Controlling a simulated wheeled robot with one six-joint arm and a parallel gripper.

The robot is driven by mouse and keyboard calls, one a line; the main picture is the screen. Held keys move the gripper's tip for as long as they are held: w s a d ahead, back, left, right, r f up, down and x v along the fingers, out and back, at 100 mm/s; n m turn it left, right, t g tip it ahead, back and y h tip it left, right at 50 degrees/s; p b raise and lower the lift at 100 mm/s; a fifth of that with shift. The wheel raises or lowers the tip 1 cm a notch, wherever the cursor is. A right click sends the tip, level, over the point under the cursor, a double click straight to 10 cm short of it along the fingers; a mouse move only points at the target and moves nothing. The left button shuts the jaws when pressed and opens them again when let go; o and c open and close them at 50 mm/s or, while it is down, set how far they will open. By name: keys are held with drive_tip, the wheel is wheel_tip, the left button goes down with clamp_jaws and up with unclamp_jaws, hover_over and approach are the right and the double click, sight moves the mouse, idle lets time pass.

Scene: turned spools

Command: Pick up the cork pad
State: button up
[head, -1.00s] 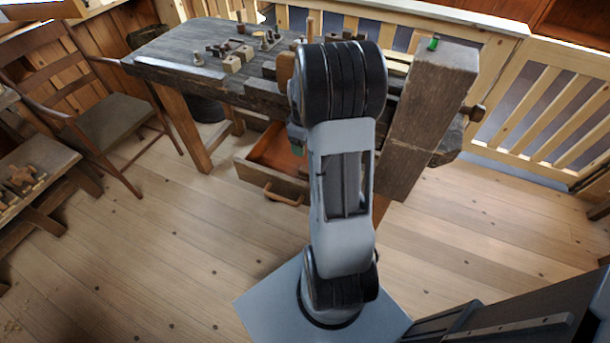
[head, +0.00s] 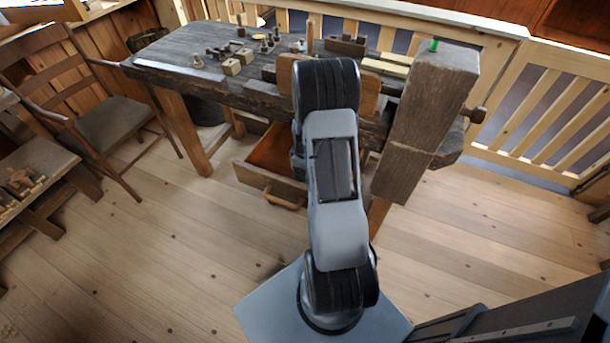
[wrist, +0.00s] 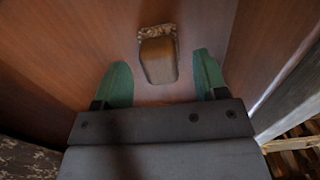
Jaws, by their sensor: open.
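In the wrist view a small block with a smooth tan-brown face and a speckled, cork-like edge (wrist: 158,57) lies on the reddish-brown floor of a drawer; it looks like the cork pad. My gripper (wrist: 164,78) has two green fingers, spread apart, one on each side of the block's near end. A gap shows between the block and each finger, and nothing is held. In the head view the open drawer (head: 272,148) sticks out from the front of the workbench. My arm hides most of the gripper there, and the pad is not visible.
The wooden workbench (head: 190,45) carries several small turned pieces and blocks. A thick upright wooden post (head: 428,110) stands just right of my arm. A chair (head: 110,125) is at the left. The plank floor (head: 150,250) in front is clear.

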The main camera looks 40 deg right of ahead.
drive_tip(key=shift+f, duration=0.75)
drive_tip(key=c, duration=1)
